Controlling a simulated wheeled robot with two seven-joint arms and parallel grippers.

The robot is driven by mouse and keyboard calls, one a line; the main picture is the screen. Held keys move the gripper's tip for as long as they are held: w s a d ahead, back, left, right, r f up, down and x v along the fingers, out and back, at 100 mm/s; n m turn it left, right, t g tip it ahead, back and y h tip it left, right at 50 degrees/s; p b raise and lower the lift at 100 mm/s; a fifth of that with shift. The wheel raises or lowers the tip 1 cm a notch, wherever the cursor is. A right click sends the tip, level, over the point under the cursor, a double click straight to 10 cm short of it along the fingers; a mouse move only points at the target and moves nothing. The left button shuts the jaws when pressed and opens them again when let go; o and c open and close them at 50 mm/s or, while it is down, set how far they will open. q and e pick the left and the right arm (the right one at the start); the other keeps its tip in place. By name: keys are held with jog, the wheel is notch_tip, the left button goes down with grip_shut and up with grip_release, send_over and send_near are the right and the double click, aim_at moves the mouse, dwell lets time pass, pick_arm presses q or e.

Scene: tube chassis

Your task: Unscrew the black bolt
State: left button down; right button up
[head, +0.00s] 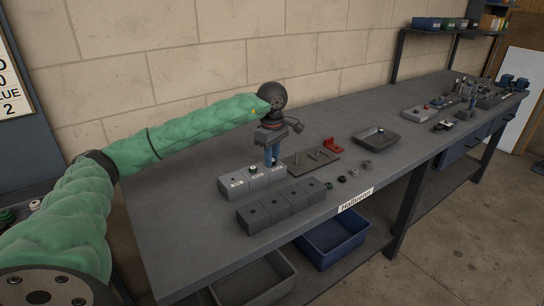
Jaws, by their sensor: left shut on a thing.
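My left gripper (272,163) comes in from the left on its green-sleeved arm and points straight down, with blue fingers. It is shut at the top of the right-hand part of the light grey labelled block (236,184). What it grips, apparently the black bolt, is small and mostly hidden by the fingers. Another bolt with a green-white collar (254,169) stands upright in the middle part of the same block, just left of the fingers. My right gripper is not in view.
A darker grey block row with holes (267,214) lies in front. A pegged plate (318,161), a red bracket (333,145) and several small dark rings and nuts lie to the right. A grey tray (366,141) holds a small part.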

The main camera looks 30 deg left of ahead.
pick_arm(q)
jog(key=shift+f, duration=0.1)
jog(key=n, duration=0.5)
dwell(0.3)
jog(key=n, duration=0.5)
jog(key=shift+p, duration=0.4)
jog(key=n, duration=0.5)
jog(key=shift+p, duration=0.3)
jog(key=shift+n, duration=0.4)
jog(key=n+p, duration=0.1)
jog(key=n, duration=0.3)
jog(key=shift+n, duration=0.4)
